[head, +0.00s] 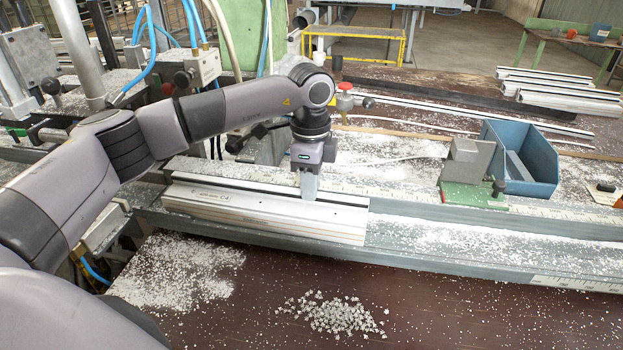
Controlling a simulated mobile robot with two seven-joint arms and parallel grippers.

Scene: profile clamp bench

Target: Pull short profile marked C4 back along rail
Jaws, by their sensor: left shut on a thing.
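The short aluminium profile marked C4 (258,207) lies lengthwise along the grey rail (450,238), left of the picture's middle. Its marking faces me. My left gripper (308,190) points down at the profile's right half and is shut on it. The fingers look like one piece from here, so their exact grip on the profile is hidden. My right gripper is not in the picture.
A green and grey stop block (466,175) stands on the rail to the right, with a blue bin (530,160) behind it. Metal chips cover the rail and heap on the brown bench (420,320). Long profiles (560,88) lie at the back right. Clamp machinery with blue hoses stands at left.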

